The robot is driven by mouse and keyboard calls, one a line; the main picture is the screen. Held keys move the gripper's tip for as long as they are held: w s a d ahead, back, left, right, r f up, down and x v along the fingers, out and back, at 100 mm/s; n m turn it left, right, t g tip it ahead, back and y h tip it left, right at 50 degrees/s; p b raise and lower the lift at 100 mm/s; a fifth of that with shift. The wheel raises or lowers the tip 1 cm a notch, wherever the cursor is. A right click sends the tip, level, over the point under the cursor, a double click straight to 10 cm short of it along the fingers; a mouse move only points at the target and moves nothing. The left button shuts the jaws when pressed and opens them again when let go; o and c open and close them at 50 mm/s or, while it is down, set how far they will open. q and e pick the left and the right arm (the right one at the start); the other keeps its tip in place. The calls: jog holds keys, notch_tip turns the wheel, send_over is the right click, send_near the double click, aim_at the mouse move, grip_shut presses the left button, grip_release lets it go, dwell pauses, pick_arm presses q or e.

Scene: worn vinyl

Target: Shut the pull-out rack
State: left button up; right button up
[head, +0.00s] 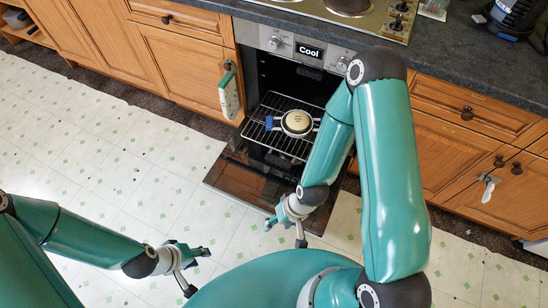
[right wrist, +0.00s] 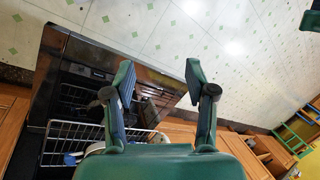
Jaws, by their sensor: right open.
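The pull-out rack (head: 266,141) is a wire shelf that sticks out of the oven (head: 262,75) above its lowered door (head: 238,180). A round pale dish (head: 297,122) with blue at its side stands on the rack. The rack also shows at lower left in the right wrist view (right wrist: 78,133). My right gripper (head: 285,232) is open and empty, in front of the rack near the door's outer edge. Its spread fingers show in the right wrist view (right wrist: 160,78). My left gripper (head: 198,272) is open and empty over the floor. My right arm hides the rack's right side.
Wooden cabinets (head: 178,65) stand on both sides of the oven. A cloth or mitt (head: 229,95) hangs left of it, and a pale item (head: 489,187) hangs from a right cabinet knob. A hob (head: 350,10) is above. The tiled floor (head: 110,150) at left is clear.

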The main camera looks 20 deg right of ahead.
jog(key=c, duration=0.5)
jog(key=s+n, duration=0.1)
jog(key=n, duration=0.1)
jog(key=s+n+g, duration=0.1)
jog(key=a+n, duration=0.1)
jog(key=n, duration=0.1)
jog(key=shift+s+r+n+g, duration=0.15)
jog(key=shift+s+n+g, duration=0.15)
jog(key=shift+s+g, duration=0.1)
grip_shut()
jog(key=w+d+f+n+t+h+b, duration=0.1)
jog(key=w+d+f+n+h+b, duration=0.4)
jog(key=w+n+b, duration=0.7)
jog(key=w+d+f+n+h+b, duration=0.1)
jog(key=w+d+f+n+b, duration=0.3)
jog(key=w+d+n+b, duration=0.55)
jog(key=w+f+t+b, duration=0.1)
jog(key=w+f+b, duration=0.2)
jog(key=b, duration=0.6)
jog(key=w+f+n+t+b, duration=0.1)
jog(key=w+f+b, duration=0.2)
jog(key=f+b, duration=0.5)
jog(key=shift+w+a+f+b, duration=0.15)
jog(key=shift+w+a+b, duration=0.05)
jog(key=shift+w+b, duration=0.15)
